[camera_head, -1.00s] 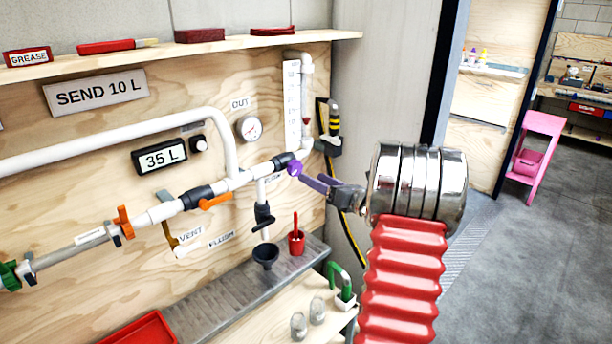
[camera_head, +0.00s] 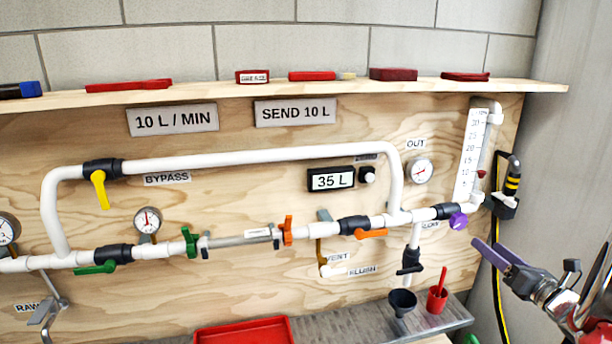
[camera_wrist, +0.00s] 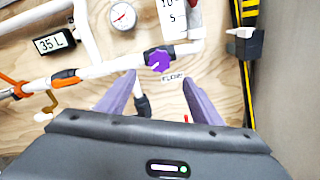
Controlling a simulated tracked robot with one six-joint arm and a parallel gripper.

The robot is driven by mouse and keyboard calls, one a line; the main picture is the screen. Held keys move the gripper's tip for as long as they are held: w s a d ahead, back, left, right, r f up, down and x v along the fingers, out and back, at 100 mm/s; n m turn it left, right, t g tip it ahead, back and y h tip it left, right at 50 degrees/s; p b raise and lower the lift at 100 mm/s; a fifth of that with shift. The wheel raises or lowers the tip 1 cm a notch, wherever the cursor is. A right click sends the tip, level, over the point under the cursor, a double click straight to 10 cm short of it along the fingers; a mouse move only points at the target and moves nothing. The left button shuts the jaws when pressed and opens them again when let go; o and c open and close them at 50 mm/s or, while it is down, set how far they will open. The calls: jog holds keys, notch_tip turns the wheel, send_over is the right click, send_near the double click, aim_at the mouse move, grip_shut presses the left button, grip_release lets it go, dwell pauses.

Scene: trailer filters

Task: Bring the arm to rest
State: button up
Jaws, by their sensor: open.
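My gripper (camera_head: 496,248) is at the lower right of the head view, its purple jaws apart and empty. It is in front of the plywood panel (camera_head: 300,225), below and right of a purple valve knob (camera_head: 458,220) on the white pipe. In the wrist view my gripper (camera_wrist: 150,95) shows two spread purple fingers with nothing between them but panel and pipe. The purple knob (camera_wrist: 158,60) lies just beyond the fingertips, apart from them. Part of my arm is cut off at the right edge of the head view.
A shelf (camera_head: 300,86) with red items runs above the pipework. Yellow, green and orange valve handles stick out from the pipes. A metal ledge (camera_head: 375,325) below holds a black funnel (camera_head: 402,302), a red cup (camera_head: 437,300) and a red tray (camera_head: 243,330). A black-and-yellow tool (camera_head: 512,180) hangs at right.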

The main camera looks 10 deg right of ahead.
jog(key=s+a+f+n+g+y, duration=0.3)
jog(key=a+f+n+g, duration=0.2)
jog(key=a+f+n, duration=0.35)
jog(key=s+a+f+n+g+y, duration=0.1)
jog(key=s+a+n+g, duration=0.2)
jog(key=a+n, duration=0.4)
jog(key=s+a+f+n+g+y, duration=0.1)
jog(key=s+a+n+g, duration=0.35)
jog(key=a, duration=0.55)
jog(key=s+a+r+n+h, duration=0.2)
jog(key=s+a+r+n, duration=0.3)
jog(key=a+n, duration=0.4)
jog(key=s+a+r+n+h, duration=0.3)
jog(key=s+a+r+n, duration=0.2)
jog(key=a+n, duration=0.5)
jog(key=shift+s+a+r+n+h, duration=0.2)
jog(key=shift+s+r+n+h, duration=0.15)
jog(key=shift+r, duration=0.2)
dwell(1.6)
